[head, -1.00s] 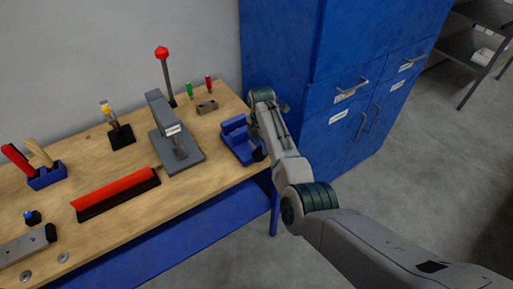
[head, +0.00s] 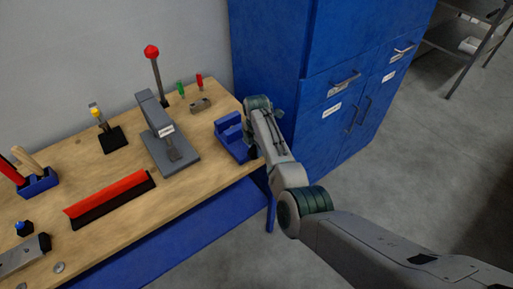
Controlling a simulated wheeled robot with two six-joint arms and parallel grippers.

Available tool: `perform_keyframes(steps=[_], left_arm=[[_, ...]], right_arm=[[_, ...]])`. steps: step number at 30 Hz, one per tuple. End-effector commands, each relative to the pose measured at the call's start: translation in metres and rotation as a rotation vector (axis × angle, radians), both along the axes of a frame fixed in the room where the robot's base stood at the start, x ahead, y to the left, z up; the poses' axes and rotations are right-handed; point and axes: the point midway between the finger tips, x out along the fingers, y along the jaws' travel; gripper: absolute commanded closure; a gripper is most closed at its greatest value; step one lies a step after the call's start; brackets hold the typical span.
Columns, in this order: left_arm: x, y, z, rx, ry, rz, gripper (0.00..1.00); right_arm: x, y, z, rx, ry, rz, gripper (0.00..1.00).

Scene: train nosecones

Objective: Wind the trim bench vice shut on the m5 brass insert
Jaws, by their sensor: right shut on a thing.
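The blue bench vice (head: 231,138) sits at the right end of the wooden bench, near its front corner. My right arm reaches in from the lower right. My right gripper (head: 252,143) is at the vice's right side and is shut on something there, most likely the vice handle. The fingertips and what they hold are mostly hidden behind my wrist. I cannot make out the brass insert in or near the vice jaws, and the jaw gap is too small to judge. My left gripper is not in view.
A grey press (head: 172,148) with a red-knobbed lever stands left of the vice. A red-and-black strip (head: 110,199) lies further left. A blue cabinet (head: 325,80) stands close behind my right wrist.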

Motion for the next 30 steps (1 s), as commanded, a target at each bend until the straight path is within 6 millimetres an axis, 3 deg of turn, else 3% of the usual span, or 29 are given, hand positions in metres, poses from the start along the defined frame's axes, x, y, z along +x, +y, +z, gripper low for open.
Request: perform_keyframes(steps=[14, 30], left_arm=[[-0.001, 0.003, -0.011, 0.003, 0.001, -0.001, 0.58], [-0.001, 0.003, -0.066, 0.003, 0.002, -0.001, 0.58]], right_arm=[[0.004, -0.005, -0.004, 0.171, 0.124, -0.002, 1.0], [0.007, -0.008, -0.009, 0.45, 0.325, 0.0, 1.0]])
